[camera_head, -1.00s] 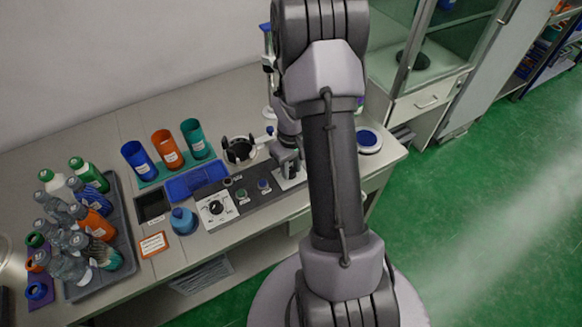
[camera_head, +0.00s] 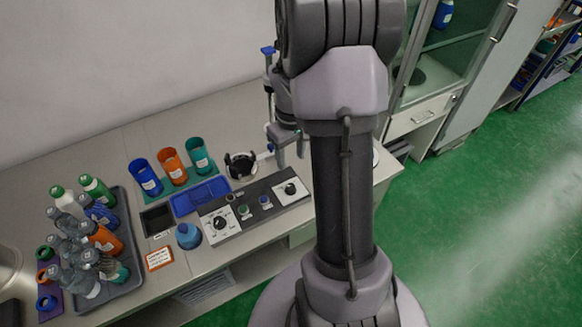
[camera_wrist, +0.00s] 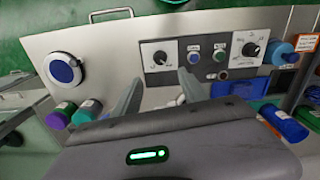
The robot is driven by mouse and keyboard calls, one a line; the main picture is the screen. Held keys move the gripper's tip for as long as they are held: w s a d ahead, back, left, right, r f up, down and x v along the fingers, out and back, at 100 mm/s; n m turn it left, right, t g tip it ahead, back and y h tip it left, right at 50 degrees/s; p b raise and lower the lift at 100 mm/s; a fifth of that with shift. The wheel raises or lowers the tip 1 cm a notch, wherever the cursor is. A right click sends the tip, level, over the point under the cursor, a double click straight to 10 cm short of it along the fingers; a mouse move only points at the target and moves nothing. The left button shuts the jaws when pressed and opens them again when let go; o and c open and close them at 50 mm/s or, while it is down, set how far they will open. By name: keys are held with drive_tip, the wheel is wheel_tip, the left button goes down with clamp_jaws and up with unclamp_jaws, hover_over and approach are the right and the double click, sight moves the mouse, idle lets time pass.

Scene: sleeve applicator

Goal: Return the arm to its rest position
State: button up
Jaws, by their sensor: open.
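My gripper (camera_head: 290,150) is above the right part of the workbench, partly hidden behind my arm in the head view. In the wrist view my gripper (camera_wrist: 160,88) shows two grey fingers spread apart with nothing between them. The control panel (camera_head: 252,208) with its dials and buttons lies just in front of the gripper on the bench; it also shows beyond the fingers in the wrist view (camera_wrist: 200,68). My arm stands upright and bent in the middle of the head view.
A tray (camera_head: 128,215) of several bottles stands at the left. Blue, orange and teal cups (camera_head: 172,165) stand at the back. A blue bottle (camera_head: 188,236) is beside the panel. A round black holder (camera_head: 240,166) is left of the gripper. Green floor (camera_head: 480,220) is open at the right.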

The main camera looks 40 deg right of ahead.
wheel_tip(320, 180, up, 4)
drive_tip(key=shift+f+p, duration=0.25)
drive_tip(key=shift+p, duration=0.05)
drive_tip(key=s+a+r+m+t+b, duration=0.1)
drive_tip(key=a+r+b, duration=0.15)
drive_tip(key=a, duration=0.35)
drive_tip(key=s+a+r+t+b, duration=0.1)
drive_tip(key=s+a+r+t, duration=0.1)
drive_tip(key=a+r, duration=0.3)
drive_tip(key=s+a+r+m+t+b, duration=0.1)
drive_tip(key=a+r+b, duration=0.1)
drive_tip(key=a, duration=0.6)
drive_tip(key=s+a+r+m+t+y+b, duration=0.1)
drive_tip(key=s+a+y+b, duration=0.1)
drive_tip(key=s+a, duration=0.6)
drive_tip(key=shift+s+a+t, duration=0.2)
drive_tip(key=shift+t, duration=0.2)
